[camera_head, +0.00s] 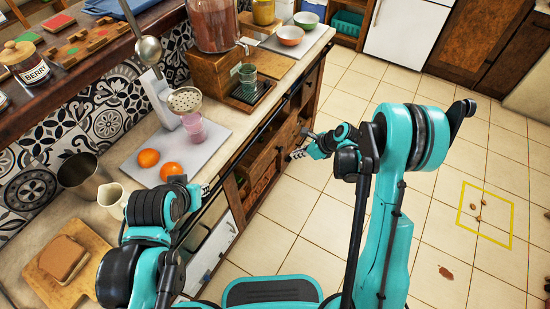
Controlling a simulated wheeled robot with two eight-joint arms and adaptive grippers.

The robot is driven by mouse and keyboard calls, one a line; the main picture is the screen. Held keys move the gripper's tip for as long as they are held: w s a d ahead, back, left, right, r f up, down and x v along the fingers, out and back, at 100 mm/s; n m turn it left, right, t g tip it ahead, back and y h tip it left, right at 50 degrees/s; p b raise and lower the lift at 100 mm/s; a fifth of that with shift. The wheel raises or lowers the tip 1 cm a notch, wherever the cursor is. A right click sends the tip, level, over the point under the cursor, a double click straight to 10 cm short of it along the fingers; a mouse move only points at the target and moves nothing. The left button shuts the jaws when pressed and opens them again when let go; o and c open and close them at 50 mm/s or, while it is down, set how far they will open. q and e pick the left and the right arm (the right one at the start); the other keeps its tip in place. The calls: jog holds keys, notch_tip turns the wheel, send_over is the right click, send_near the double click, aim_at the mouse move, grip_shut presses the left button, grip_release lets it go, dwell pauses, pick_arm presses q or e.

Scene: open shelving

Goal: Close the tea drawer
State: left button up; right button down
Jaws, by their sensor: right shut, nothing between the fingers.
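A row of wooden drawers (262,172) is set in the cabinet under the counter's front edge. I cannot tell for sure which is the tea drawer, as no label is readable, nor how far any drawer stands out. My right gripper (299,154) is shut and empty, just in front of these wooden fronts; I cannot tell whether it touches one. My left gripper (205,191) is mostly hidden by its arm, near the counter's front edge; its fingers are too small to read.
The counter holds a grey tray with two oranges (160,163) and a pink cup (194,129), a metal pitcher (88,180), a cream jug (114,202) and a drink dispenser (214,72). The tiled floor (330,215) is open; small brown bits lie inside a yellow square (485,214).

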jog(key=s, duration=0.3)
jog(key=y+b, duration=0.1)
jog(key=b, duration=0.5)
send_near(263, 161)
jog(key=shift+t, duration=0.4)
jog(key=shift+s+f+x, duration=0.15)
jog(key=shift+x, duration=1.4)
jog(key=shift+s+f+x, duration=0.1)
jog(key=shift+s+x, duration=0.1)
jog(key=shift+x, duration=1.3)
jog(key=shift+d, duration=0.1)
jog(key=w+a, duration=0.1)
jog(key=a, duration=0.1)
jog(key=w+a, duration=0.3)
jog(key=a, duration=0.2)
jog(key=shift+w, duration=0.3)
jog(key=shift+w+a, duration=0.15)
jog(key=shift+w, duration=0.05)
jog(key=shift+r, duration=0.1)
